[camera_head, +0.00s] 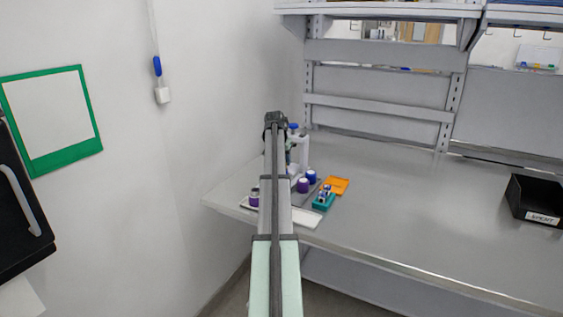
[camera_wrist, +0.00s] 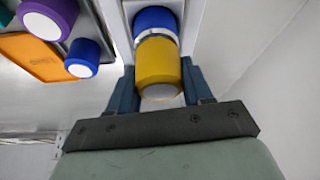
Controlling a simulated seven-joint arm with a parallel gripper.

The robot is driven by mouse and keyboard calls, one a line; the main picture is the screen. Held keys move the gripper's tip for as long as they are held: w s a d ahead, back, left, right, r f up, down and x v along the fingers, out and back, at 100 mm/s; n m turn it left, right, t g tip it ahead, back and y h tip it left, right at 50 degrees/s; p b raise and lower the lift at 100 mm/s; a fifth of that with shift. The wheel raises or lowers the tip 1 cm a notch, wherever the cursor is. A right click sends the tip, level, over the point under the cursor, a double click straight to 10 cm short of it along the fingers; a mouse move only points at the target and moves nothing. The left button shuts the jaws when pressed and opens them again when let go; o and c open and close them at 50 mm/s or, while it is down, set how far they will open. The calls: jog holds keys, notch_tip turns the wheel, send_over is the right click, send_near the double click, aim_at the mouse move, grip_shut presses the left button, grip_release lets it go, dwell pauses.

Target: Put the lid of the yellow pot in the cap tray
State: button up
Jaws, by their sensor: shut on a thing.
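In the wrist view my gripper (camera_wrist: 157,92) has its two blue fingers shut on the sides of a yellow lid (camera_wrist: 158,68), a cylinder with a whitish round face towards the camera. I cannot tell whether a pot body is still joined to it. A blue-capped piece (camera_wrist: 156,20) with a clear ring sits just beyond, in line with it. In the head view my arm hides the gripper and the yellow lid. A flat white tray (camera_head: 307,217) lies at the bench's front left edge; I cannot tell whether it is the cap tray.
Another purple-banded pot (camera_head: 254,199) stands to the left. A black bin (camera_head: 535,198) is far right. The bench between is clear.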

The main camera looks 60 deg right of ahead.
notch_tip(320, 180, up, 9)
jog(key=shift+r, duration=0.2)
jog(key=w+a+f+n+t, duration=0.1)
jog(key=w+a+f+n, duration=0.25)
jog(key=w+a, duration=0.6)
jog(key=w+a+f+n+t+y, duration=0.15)
jog(key=w+a+f, duration=0.35)
jog(key=a, duration=1)
jog(key=w+a+f+n, duration=0.35)
jog(key=w+a, duration=0.35)
jog(key=a, duration=0.6)
jog(key=a+f+n+y, duration=0.1)
jog(key=a+f+n, duration=0.1)
jog(key=a, duration=1.3)
jog(key=s+a+f+n+t+y, duration=0.1)
jog(key=a+f+n, duration=0.2)
jog(key=a, duration=1.2)
jog(key=s+a+f+n+y, duration=0.1)
jog(key=a+f, duration=0.4)
jog(key=a, duration=1)
jog(key=shift+s+f+n, duration=0.15)
jog(key=shift+f+n, duration=0.05)
jog(key=shift+n, duration=0.65)
jog(key=shift+d, duration=0.1)
